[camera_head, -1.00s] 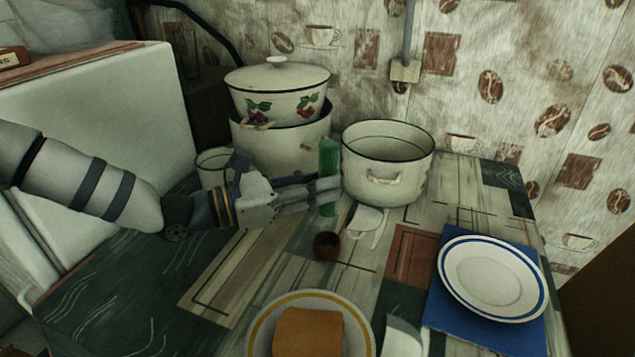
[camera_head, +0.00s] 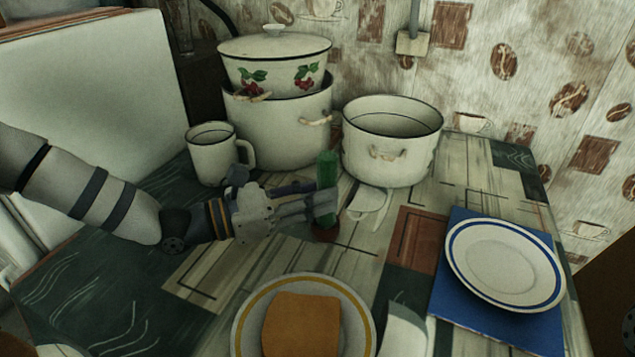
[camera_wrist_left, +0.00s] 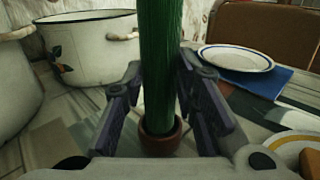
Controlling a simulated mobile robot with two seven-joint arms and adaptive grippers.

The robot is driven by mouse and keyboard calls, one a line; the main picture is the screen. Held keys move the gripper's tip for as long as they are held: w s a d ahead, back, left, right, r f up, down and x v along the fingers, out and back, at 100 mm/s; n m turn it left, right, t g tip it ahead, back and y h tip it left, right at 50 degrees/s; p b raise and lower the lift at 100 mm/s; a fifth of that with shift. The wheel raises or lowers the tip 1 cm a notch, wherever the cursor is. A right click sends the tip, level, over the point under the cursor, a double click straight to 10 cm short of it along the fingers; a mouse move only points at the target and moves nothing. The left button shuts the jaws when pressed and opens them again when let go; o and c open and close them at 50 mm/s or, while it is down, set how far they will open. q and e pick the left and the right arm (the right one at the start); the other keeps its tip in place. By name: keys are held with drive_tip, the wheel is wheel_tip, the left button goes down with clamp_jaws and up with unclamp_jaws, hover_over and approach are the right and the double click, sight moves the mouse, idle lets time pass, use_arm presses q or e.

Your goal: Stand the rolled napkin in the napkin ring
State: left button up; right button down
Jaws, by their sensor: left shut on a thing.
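The rolled napkin (camera_head: 327,169) is a green upright roll, held between the fingers of my left gripper (camera_head: 322,205). It also shows upright in the left wrist view (camera_wrist_left: 160,60), between the two fingers. The napkin ring (camera_head: 325,234) is a small reddish-brown ring on the table, directly below the gripper. In the left wrist view the ring (camera_wrist_left: 160,146) surrounds the napkin's lower end, which appears to be at or inside its opening. How deep it sits cannot be told. My right gripper is not in view.
A white mug (camera_head: 211,160) and stacked pots (camera_head: 280,125) stand behind my left gripper. An open pot (camera_head: 388,150) is at back right. A yellow-rimmed plate (camera_head: 245,325) with an orange-brown square (camera_head: 300,325) is in front. A blue-rimmed plate (camera_head: 505,262) lies on a blue mat (camera_head: 450,300) at right.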

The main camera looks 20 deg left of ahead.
use_arm(q)
drive_tip(key=shift+f, duration=0.6)
drive_tip(key=shift+r, duration=0.1)
drive_tip(key=o, duration=1.1)
drive_tip(key=v, duration=1)
drive_tip(key=shift+a+r, duration=0.2)
drive_tip(key=shift+a, duration=0.1)
drive_tip(key=shift+s+a+f, duration=0.2)
drive_tip(key=shift+s+a, duration=0.25)
drive_tip(key=shift+s, duration=0.25)
